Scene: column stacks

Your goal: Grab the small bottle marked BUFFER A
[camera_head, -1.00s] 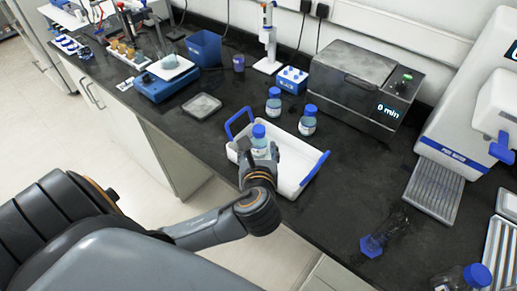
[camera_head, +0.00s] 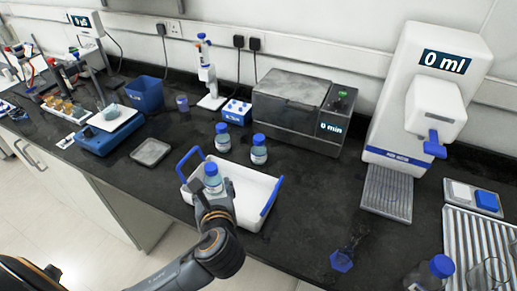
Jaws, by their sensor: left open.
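A small blue-capped bottle (camera_head: 213,182) is at the white tray (camera_head: 255,189) with blue handles, right at the fingertips of my left gripper (camera_head: 212,202). The left gripper is open, and its fingers hide the bottle's lower part. I cannot tell whether they touch it. Two similar blue-capped bottles stand upright behind the tray, a left one (camera_head: 222,143) and a right one (camera_head: 259,155). A larger blue-capped bottle (camera_head: 428,276) is at the bottom right. The labels are too small to read, so I cannot tell which is BUFFER A. My right gripper is not in view.
A metal water bath (camera_head: 292,97) stands behind the bottles, and a white dispenser (camera_head: 436,75) is to its right. A blue-based glass cylinder (camera_head: 341,260) is near the front. A shallow dish (camera_head: 151,151) lies left of the tray. The black counter (camera_head: 315,190) right of the tray is clear.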

